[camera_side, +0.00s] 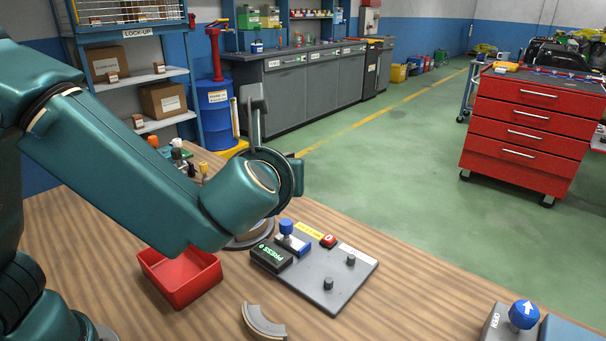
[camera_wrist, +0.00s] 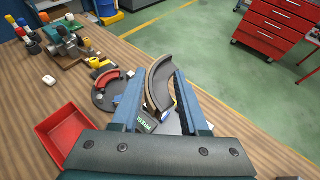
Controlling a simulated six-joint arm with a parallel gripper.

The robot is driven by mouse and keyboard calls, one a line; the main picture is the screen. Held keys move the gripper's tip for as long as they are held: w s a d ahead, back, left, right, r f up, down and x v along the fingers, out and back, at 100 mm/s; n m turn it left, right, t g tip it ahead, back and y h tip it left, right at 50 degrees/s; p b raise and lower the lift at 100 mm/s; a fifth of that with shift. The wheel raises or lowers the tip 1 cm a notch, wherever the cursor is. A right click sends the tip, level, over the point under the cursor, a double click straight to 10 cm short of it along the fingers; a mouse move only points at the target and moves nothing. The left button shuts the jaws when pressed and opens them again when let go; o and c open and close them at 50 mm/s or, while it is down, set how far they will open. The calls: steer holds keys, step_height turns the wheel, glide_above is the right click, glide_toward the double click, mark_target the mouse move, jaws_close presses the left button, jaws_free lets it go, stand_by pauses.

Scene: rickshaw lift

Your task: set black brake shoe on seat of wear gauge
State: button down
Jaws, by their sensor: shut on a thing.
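My gripper (camera_wrist: 163,88) is shut on a curved black brake shoe (camera_wrist: 160,80) with a tan edge, upright between its two blue fingers in the wrist view. The wear gauge looks to be the grey plate (camera_side: 324,287) with two dark pegs, a PRESS display, a blue knob and a red button. In the wrist view its display (camera_wrist: 146,121) shows just beyond my gripper, with the rest mostly covered by the fingers and shoe. I cannot tell the shoe's height above it.
Another curved shoe (camera_side: 262,322) lies on the wooden table in front. A red tray (camera_side: 181,277) stands left of the plate. A round base (camera_wrist: 103,97) holds a red curved piece. A blue knob with an arrow (camera_side: 523,314) is at bottom right. Clear table lies between.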

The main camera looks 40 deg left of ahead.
steer(key=w+d+f+m+t+h, duration=0.25)
steer(key=w+d+m+h, duration=0.2)
steer(key=w+d, duration=0.35)
steer(key=m+h, duration=0.1)
steer(key=h, duration=0.1)
glide_above(415, 301)
step_height(415, 301, down, 13)
steer(key=shift+f, duration=2.1)
steer(key=shift+f, duration=0.1)
steer(key=shift+c, duration=2.1)
jaws_free()
